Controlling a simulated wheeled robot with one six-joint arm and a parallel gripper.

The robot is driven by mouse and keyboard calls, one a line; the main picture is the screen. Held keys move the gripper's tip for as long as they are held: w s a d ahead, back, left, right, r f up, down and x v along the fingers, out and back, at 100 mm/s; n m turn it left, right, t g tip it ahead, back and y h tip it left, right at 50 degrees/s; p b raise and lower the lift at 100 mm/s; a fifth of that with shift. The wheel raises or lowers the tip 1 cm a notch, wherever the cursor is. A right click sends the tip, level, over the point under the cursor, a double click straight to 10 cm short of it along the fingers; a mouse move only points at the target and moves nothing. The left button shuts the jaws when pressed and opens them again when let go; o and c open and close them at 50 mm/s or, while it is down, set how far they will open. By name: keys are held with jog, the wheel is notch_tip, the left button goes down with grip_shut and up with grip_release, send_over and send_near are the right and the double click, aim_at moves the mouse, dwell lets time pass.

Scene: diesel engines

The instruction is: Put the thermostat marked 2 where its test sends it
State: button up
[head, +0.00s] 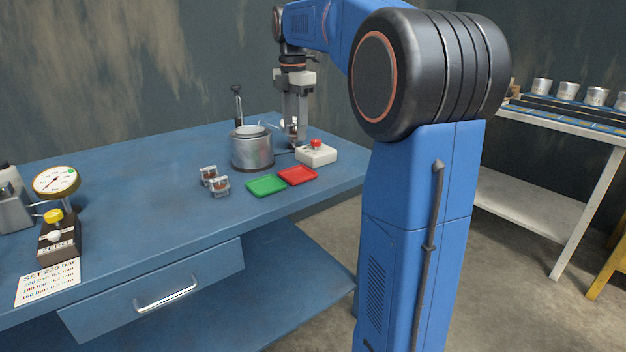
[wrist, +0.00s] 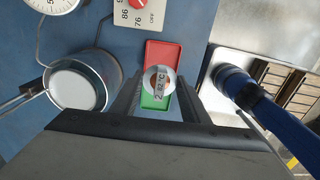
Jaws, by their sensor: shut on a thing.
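My gripper (head: 295,138) is shut on a round metal thermostat (wrist: 158,83) whose tag reads 2 and 82°C. In the wrist view it covers part of the red tray (wrist: 165,53) and the green tray (wrist: 156,102). In the head view my gripper is above the bench, behind the trays and right of the metal pot (head: 252,150). The red tray (head: 297,175) and the green tray (head: 266,187) look empty there. Two other thermostats, one at the back (head: 209,174) and one in front (head: 220,187), stand left of the green tray.
A white control box (head: 316,154) with a red knob stands behind the red tray; its dial shows 86, 76 and OFF. A round gauge (wrist: 50,4) is partly in the wrist view. A pressure gauge (head: 56,181) is at far left. The bench's middle is clear.

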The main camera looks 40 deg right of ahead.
jog(key=f, duration=0.5)
jog(key=shift+s+d, duration=0.15)
jog(key=shift+s, duration=0.1)
jog(key=shift+f, duration=2.6)
jog(key=shift+f, duration=0.15)
jog(key=o, duration=1.1)
jog(key=shift+w, duration=0.1)
